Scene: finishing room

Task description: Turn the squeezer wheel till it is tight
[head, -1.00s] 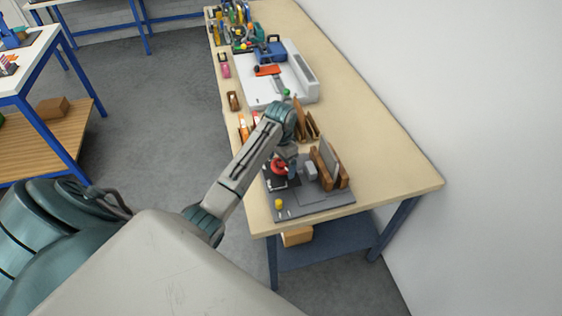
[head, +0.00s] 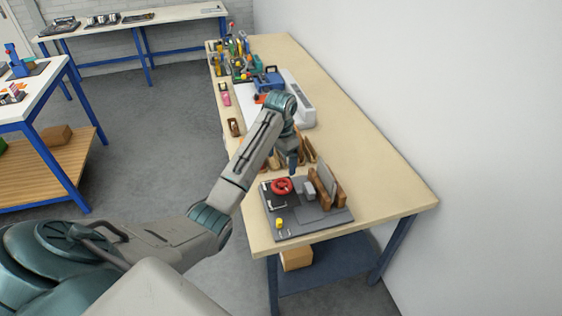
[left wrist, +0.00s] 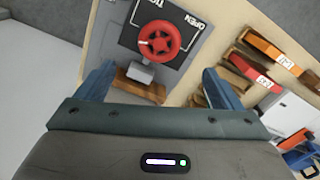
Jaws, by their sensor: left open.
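The squeezer wheel is a red handwheel (head: 281,186) on a dark grey base plate (head: 318,222) at the near end of the bench. It also shows in the left wrist view (left wrist: 160,40), with a pale mark at its left and the lettering "OPEN" beside it. My left gripper (head: 293,165) is above the bench just beyond the wheel, apart from it. In the left wrist view its two blue fingers (left wrist: 160,88) are wide apart with nothing held between them, and the wheel lies ahead of them. My right gripper is in neither view.
A grey block (head: 309,189) and upright wooden pieces (head: 328,188) stand right of the wheel. A yellow knob (head: 279,223) is at the plate's near left. Orange and red tools (left wrist: 277,52) lie nearby. The bench's right side is clear, along a white wall.

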